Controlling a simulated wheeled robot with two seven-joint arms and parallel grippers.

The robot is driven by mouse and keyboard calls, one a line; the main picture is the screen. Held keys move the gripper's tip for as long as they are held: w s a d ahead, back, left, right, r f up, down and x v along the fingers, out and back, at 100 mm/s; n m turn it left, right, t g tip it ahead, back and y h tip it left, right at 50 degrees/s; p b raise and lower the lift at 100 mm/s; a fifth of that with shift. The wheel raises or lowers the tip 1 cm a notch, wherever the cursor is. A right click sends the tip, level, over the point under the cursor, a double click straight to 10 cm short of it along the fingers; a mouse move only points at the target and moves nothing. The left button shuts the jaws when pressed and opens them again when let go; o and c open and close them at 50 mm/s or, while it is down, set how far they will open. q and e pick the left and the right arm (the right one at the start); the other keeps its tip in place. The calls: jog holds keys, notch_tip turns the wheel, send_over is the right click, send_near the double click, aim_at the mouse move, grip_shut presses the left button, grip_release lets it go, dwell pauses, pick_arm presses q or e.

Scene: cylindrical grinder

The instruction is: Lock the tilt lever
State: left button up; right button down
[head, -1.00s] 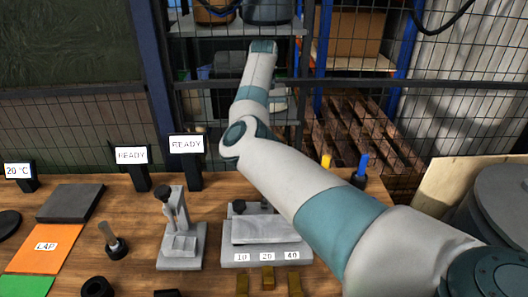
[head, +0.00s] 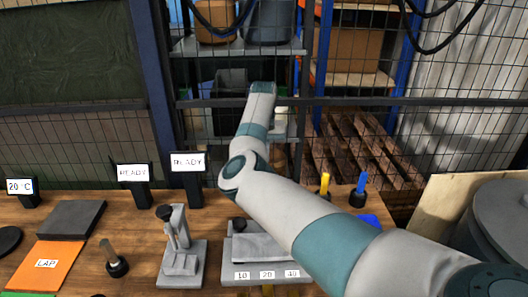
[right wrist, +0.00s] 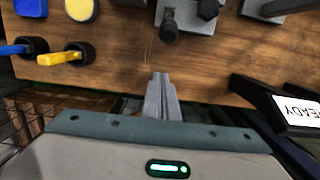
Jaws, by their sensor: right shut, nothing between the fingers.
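A grey fixture (head: 265,271) with labels 10, 20 and 40 stands on the wooden bench, partly behind my right arm. It carries a grey plate and a black knob (head: 238,225). I cannot tell for sure which part is the tilt lever. In the right wrist view the fixture (right wrist: 192,20) is at the top edge, with a dark knob (right wrist: 170,31) pointing down toward my gripper. My right gripper (right wrist: 161,78) is shut and empty, apart from the knob. In the head view the right fingers are hidden. My left gripper is not in view.
A grey stand with a black-knobbed lever (head: 182,250) is left of the fixture. READY displays (head: 187,163) stand behind. Yellow (head: 325,184) and blue (head: 361,182) handled tools stand at the right. A mesh fence (head: 90,140) closes the back. Bare bench lies between knob and gripper.

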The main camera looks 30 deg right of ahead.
jog(key=shift+s+a+f+p, duration=0.55)
jog(key=shift+s+f+p, duration=0.1)
jog(key=shift+s+p, duration=0.25)
jog(key=shift+s+a+f+p, duration=0.5)
jog(key=shift+s+f+p, duration=0.15)
jog(key=shift+s+p, duration=0.25)
jog(key=shift+w, duration=0.1)
